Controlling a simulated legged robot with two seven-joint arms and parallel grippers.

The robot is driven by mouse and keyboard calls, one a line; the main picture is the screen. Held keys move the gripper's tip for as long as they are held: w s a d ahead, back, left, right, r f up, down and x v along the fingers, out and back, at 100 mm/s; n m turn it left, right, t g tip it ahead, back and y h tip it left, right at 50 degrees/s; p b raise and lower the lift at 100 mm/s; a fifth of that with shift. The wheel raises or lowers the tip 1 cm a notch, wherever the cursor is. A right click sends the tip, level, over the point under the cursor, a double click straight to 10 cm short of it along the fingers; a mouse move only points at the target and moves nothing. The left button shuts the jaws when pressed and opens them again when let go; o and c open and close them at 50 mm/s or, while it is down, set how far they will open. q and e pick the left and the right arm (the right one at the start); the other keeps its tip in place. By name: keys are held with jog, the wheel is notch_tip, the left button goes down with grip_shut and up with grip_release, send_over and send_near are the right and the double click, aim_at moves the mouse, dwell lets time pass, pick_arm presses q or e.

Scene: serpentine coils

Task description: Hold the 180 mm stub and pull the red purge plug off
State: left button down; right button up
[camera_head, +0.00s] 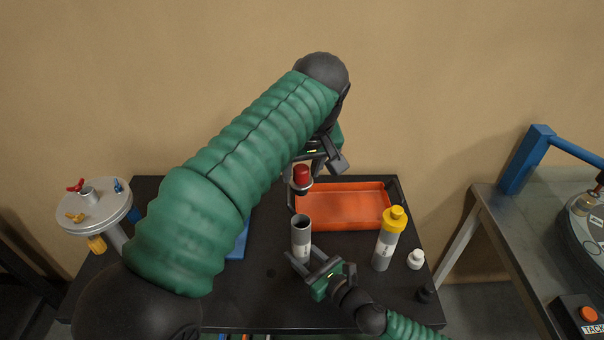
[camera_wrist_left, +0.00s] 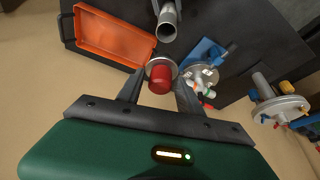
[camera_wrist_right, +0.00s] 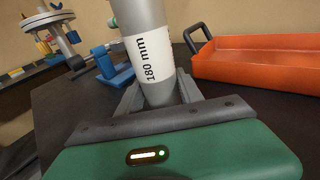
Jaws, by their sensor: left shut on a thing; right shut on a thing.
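The stub (camera_head: 301,236) is a grey tube with a white "180 mm" label, which reads clearly in the right wrist view (camera_wrist_right: 150,58). It stands about upright on the dark table, and its top end is open. My right gripper (camera_head: 307,262) is shut on the stub low down. The red purge plug (camera_head: 302,172) has a grey metal collar and is apart from the stub, above and behind its open end in the head view. The open stub end also shows in the left wrist view (camera_wrist_left: 167,30).
An orange tray (camera_head: 345,207) lies behind and right of the stub. A yellow-capped bottle (camera_head: 389,240) and a small white bottle (camera_head: 416,260) stand at the right. A round stand with small valves (camera_head: 97,211) is at far left. A blue part (camera_head: 239,243) is partly hidden by my left arm.

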aim_at(300, 164)
pick_arm(q)
jog(key=shift+r, duration=1.85)
jog(key=shift+f, duration=0.1)
jog(key=shift+f+b, duration=0.45)
jog(key=shift+b, duration=0.1)
pick_arm(e)
jog(key=shift+f, duration=0.6)
jog(key=o, duration=1.3)
jog(key=shift+f, duration=0.1)
